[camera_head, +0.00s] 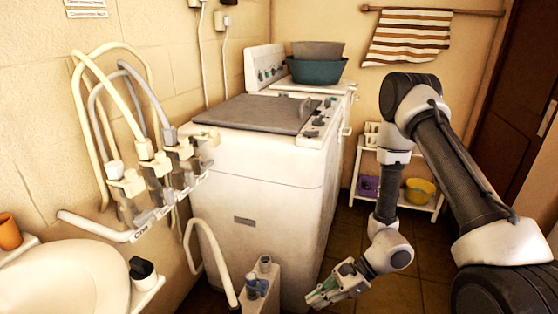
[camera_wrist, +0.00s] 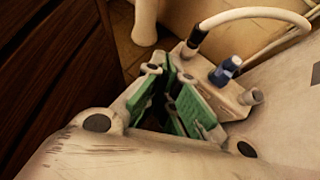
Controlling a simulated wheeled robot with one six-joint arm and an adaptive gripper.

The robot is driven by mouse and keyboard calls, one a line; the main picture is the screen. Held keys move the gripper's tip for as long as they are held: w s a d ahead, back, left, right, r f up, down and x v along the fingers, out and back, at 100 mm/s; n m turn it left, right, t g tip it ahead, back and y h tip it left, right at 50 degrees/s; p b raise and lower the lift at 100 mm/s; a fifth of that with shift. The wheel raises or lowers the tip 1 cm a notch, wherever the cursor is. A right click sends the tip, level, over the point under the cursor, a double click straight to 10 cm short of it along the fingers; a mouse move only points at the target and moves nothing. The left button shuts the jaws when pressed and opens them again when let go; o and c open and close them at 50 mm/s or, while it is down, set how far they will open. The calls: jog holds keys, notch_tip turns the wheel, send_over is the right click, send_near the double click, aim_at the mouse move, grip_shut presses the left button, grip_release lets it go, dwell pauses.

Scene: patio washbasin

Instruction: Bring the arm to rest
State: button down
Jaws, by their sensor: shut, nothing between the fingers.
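My gripper (camera_head: 338,286) hangs low at the bottom middle of the head view, in front of the white washing machine (camera_head: 262,190) and to its right, above the tiled floor. It points down and to the left. In the wrist view the green-padded fingers (camera_wrist: 178,106) of my gripper are shut, with nothing held between them. My arm is bent, with the elbow raised at the right of the head view.
A white box with a hose and blue valve (camera_head: 258,286) stands left of my gripper; its blue valve (camera_wrist: 226,70) shows close beyond the fingers. A white basin (camera_head: 65,280) is at left. A white shelf (camera_head: 408,195) with a yellow bowl (camera_head: 420,191) stands behind my arm.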

jog(key=s+d+r+n+t+h, duration=0.2)
jog(key=d+r+n, duration=0.3)
jog(key=r, duration=0.9)
jog(key=s+d+r+n+t+h, duration=0.2)
jog(key=d+r+n+h, duration=0.3)
jog(key=d+r, duration=0.7)
jog(key=s+d+r+n+t+h, duration=0.2)
jog(key=d+r+n, duration=0.4)
jog(key=r, duration=1)
jog(key=d+h, duration=0.1)
jog(key=d, duration=0.1)
jog(key=shift+s+d+n+t, duration=0.15)
jog(key=shift+d+n+t, duration=0.15)
jog(key=shift+d, duration=0.05)
